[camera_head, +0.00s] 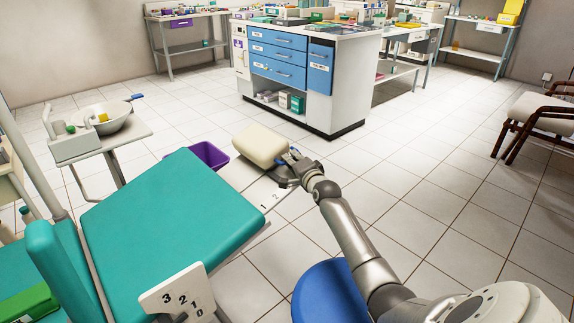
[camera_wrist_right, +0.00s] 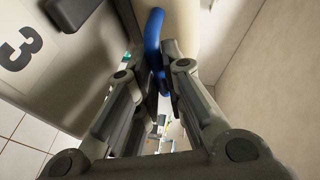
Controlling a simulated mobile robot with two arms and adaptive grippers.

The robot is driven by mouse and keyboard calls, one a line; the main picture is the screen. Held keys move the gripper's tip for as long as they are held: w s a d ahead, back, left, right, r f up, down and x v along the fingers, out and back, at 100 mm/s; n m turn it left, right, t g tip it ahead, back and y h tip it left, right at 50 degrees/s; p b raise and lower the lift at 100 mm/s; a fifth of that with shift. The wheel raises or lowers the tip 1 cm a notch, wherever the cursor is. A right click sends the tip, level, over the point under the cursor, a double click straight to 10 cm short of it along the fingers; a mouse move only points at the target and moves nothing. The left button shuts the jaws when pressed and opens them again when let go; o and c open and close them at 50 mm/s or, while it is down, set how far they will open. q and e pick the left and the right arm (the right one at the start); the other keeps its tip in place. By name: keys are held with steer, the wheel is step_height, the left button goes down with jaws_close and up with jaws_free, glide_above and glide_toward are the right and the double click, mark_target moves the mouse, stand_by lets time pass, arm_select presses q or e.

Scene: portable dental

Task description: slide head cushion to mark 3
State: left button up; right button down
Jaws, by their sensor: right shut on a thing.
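The cream head cushion (camera_head: 260,145) sits at the far end of a pale slide plate (camera_head: 254,190) beyond the teal chair backrest (camera_head: 170,215). Black marks 1 and 2 show on the plate in the head view. Mark 3 (camera_wrist_right: 20,47) shows at the left in the right wrist view. My right gripper (camera_head: 291,162) is at the cushion's right side. It is shut on a blue handle (camera_wrist_right: 153,38) beside the cushion, which also shows cream in the wrist view (camera_wrist_right: 181,25). Its fingers partly hide the handle. My left gripper is not in view.
A purple bin (camera_head: 210,154) stands on the floor left of the cushion. A blue round seat (camera_head: 325,292) is below my right arm. A plate numbered 3 2 1 0 (camera_head: 178,294) is at the chair's near side. A cabinet with blue drawers (camera_head: 278,60) stands behind.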

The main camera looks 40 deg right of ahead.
steer(key=shift+d+r, duration=0.25)
steer(key=shift+r, duration=0.05)
steer(key=c, duration=1.9)
jaws_free()
steer(key=o, duration=0.4)
steer(key=shift+d+f, duration=0.1)
steer(key=shift+f, duration=0.05)
steer(key=shift+f, duration=0.1)
steer(key=shift+s+a, duration=0.35)
steer(key=shift+s, duration=0.15)
steer(key=v, duration=1.1)
steer(key=shift+d, duration=0.1)
steer(key=shift+w, duration=0.1)
